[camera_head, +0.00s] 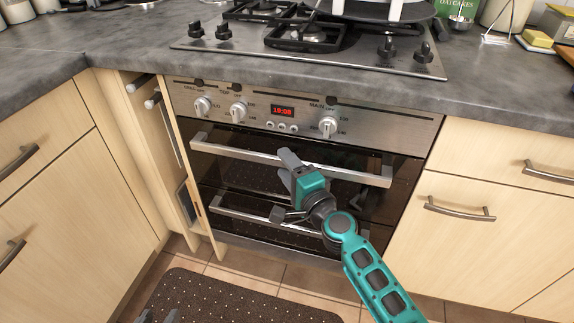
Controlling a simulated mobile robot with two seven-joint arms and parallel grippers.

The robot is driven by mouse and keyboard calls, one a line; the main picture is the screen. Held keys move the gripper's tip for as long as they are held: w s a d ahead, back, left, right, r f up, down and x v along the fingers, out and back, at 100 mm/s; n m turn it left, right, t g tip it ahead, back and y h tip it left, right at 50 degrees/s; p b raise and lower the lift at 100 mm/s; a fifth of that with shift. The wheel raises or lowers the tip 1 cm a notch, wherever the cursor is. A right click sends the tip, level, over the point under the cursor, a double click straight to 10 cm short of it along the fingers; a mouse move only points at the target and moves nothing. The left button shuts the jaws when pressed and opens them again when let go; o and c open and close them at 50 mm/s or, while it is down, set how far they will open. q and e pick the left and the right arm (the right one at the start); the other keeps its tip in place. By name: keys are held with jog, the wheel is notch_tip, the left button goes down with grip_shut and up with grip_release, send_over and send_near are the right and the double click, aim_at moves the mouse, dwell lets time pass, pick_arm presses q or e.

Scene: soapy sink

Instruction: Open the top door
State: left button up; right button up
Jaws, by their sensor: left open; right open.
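The oven's top door (245,172) is dark glass and looks shut, with a long silver bar handle (230,148) along its upper edge. My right gripper (285,188) is open in front of this door. Its upper finger overlaps the bar handle in the picture, and its lower finger sits near the lower door's handle (240,212). I cannot tell whether it touches either handle. Nothing shows between its fingers. The gripper and arm hide part of both doors. My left gripper (159,316) shows only as dark fingertips at the bottom edge, apart and away from the oven.
A control panel (300,112) with knobs and a red clock is above the doors. A narrow pull-out cabinet (205,230) stands open left of the oven. A dark dotted mat (230,300) lies on the floor. Drawers with handles flank the oven.

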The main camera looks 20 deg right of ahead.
jog(key=shift+w, duration=0.2)
grip_shut()
dwell(0.4)
